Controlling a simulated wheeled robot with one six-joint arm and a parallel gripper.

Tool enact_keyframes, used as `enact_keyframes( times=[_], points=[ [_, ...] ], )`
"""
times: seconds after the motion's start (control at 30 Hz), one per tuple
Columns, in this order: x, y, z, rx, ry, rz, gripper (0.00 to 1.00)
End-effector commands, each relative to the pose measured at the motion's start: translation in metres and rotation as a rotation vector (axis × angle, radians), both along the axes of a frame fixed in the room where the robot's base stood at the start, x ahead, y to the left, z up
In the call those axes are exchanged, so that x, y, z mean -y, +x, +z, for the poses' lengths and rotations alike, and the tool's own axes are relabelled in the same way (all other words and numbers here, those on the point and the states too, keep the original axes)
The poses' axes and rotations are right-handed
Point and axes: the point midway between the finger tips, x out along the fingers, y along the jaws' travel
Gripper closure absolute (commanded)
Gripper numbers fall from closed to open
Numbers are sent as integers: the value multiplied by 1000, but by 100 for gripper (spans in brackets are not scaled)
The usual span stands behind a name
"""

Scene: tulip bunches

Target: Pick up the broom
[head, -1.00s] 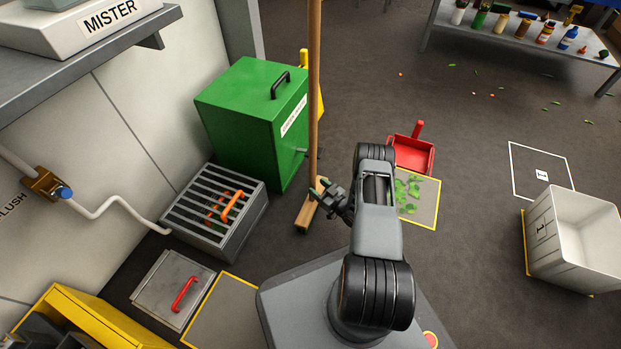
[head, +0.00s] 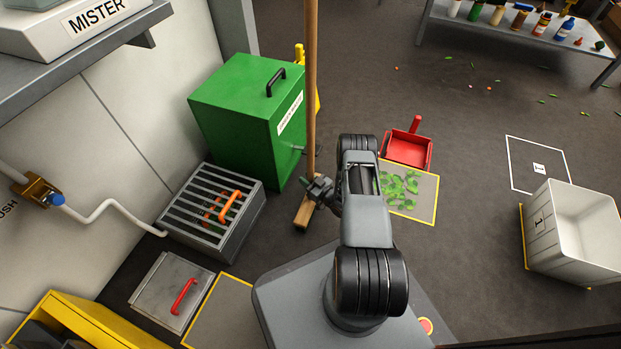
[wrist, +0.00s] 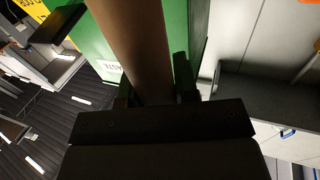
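The broom stands upright, its long wooden handle (head: 311,90) rising past the top of the head view. Its wooden head (head: 304,214) is on the floor. My gripper (head: 316,188) is low on the handle, just above the broom head. In the wrist view the brown handle (wrist: 135,40) runs between the two dark fingers of my gripper (wrist: 155,88). The fingers look open, one on each side of the handle, with a narrow gap at the right. The fingertips' far sides are partly hidden.
A green bin (head: 240,115) stands close left of the broom, with a slatted grey crate (head: 205,240) in front. A red dustpan (head: 408,150) and a mat with green leaves (head: 425,205) lie right. A white tub (head: 570,235) stands farther right.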

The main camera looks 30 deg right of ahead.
Motion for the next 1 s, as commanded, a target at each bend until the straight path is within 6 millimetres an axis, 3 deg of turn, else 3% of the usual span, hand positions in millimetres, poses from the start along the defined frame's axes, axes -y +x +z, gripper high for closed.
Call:
enact_keyframes(
  times=[0.27, 0.73, 1.0],
  points=[
    [1, -1, 0, 0, 0, -3, 99],
    [1, 0, 6, 2, 0, -2, 100],
    [4, -2, 41, 4, 1, -3, 100]
  ],
)
